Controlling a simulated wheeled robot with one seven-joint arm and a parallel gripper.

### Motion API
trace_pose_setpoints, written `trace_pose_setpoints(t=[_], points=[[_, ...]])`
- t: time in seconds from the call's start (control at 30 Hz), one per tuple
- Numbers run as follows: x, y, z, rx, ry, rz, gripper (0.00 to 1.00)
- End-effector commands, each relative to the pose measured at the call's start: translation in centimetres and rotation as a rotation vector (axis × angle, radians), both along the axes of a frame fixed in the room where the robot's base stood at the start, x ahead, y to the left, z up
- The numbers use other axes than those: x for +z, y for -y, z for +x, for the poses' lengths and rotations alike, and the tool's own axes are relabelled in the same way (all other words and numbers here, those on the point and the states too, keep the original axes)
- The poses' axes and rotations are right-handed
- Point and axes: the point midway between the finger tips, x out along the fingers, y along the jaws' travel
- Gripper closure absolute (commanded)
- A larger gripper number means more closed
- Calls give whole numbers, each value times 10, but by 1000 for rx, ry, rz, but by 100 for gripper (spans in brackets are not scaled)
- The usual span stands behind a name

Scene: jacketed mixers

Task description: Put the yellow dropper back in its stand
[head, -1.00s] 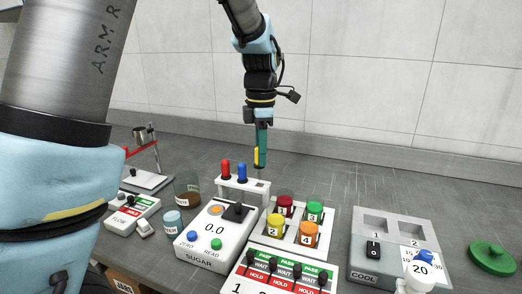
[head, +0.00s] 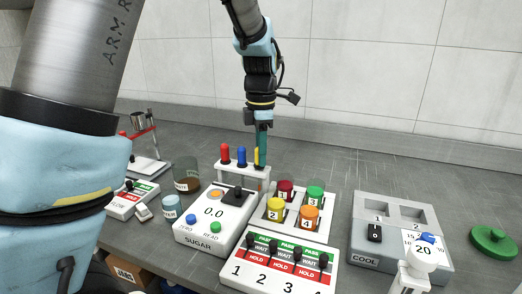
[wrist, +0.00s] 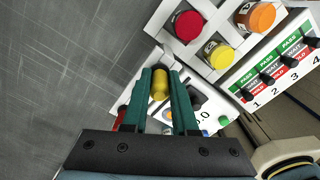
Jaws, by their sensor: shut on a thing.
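My gripper (head: 261,150) is shut on the yellow dropper (head: 257,156), with its green fingers pointing down. The dropper is upright at the right end of the white stand (head: 245,170). Its lower part is hidden, and I cannot tell whether it is in the stand's hole. The red dropper (head: 225,153) and the blue dropper (head: 241,156) stand upright in the stand to its left. In the wrist view the yellow dropper (wrist: 160,84) shows between the two fingers.
The sugar device (head: 214,213) stands in front of the stand. A rack with red, green, yellow and orange capped jars (head: 275,206) is to the right. A brown-filled beaker (head: 186,178) is to the left. Bare bench lies behind the stand.

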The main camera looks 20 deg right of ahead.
Motion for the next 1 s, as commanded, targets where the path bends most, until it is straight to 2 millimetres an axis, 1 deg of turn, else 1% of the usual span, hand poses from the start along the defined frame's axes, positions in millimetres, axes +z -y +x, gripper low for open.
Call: trace_pose_setpoints(t=[0.13, 0.43, 0.47, 0.5, 0.73, 0.77, 0.93, 1.0], points=[[-4, 0, 0, 0, 0, 0, 100], [-5, 0, 0, 0, 1, 0, 100], [-5, 0, 0, 0, 1, 0, 71], [-5, 0, 0, 0, 0, 0, 67], [-5, 0, 0, 0, 0, 0, 41], [-5, 0, 0, 0, 0, 0, 39], [-5, 0, 0, 0, 1, 0, 39], [-5, 0, 0, 0, 0, 0, 31]])
